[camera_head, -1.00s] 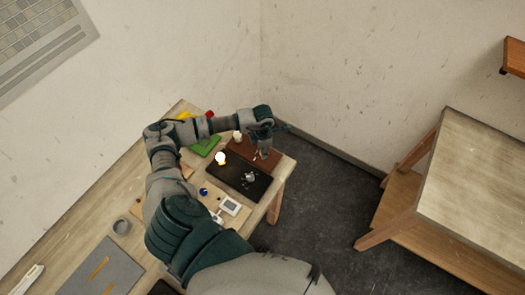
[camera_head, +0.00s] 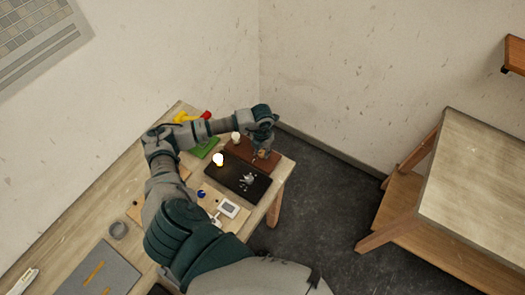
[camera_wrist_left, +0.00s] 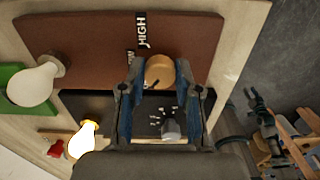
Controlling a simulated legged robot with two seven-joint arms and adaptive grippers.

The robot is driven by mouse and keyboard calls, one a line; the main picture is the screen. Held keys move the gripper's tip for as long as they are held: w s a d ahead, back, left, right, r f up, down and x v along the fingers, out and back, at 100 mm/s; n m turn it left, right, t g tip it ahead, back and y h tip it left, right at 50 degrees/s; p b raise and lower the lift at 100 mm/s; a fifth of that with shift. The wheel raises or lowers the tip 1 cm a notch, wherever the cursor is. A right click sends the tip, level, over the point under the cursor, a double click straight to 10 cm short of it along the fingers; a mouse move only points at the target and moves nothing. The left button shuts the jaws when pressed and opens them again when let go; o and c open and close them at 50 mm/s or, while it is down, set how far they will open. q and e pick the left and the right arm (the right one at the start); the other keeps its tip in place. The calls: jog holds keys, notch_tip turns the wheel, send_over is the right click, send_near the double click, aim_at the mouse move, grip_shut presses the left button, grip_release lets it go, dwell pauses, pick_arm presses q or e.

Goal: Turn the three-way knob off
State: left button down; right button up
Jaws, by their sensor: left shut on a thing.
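The three-way knob (camera_wrist_left: 160,71) is a round, light-wood knob on a brown board (camera_wrist_left: 95,35), seen in the left wrist view. My left gripper (camera_wrist_left: 161,85) is shut on it, one blue finger on each side. A "HIGH" label (camera_wrist_left: 142,30) stands above the knob, with a second label partly hidden by a finger. A pale bulb (camera_wrist_left: 34,86) at the left end of the brown board looks unlit; it also shows in the head view (camera_head: 235,137). In the head view my left gripper (camera_head: 265,154) reaches down at the board's right end. My right gripper is out of view.
A black board (camera_head: 222,176) beside the brown one carries a glowing bulb (camera_head: 218,160) and a grey knob (camera_wrist_left: 171,130). A green board (camera_head: 205,149) and a white device (camera_head: 229,208) are close by. The table ends just right of the boards.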

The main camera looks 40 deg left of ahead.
aim_at(262, 152)
pick_arm(q)
jog(key=shift+a, duration=0.1)
dwell(0.3)
jog(key=c, duration=0.8)
grip_release()
notch_tip(262, 152, up, 12)
jog(key=shift+f, duration=0.2)
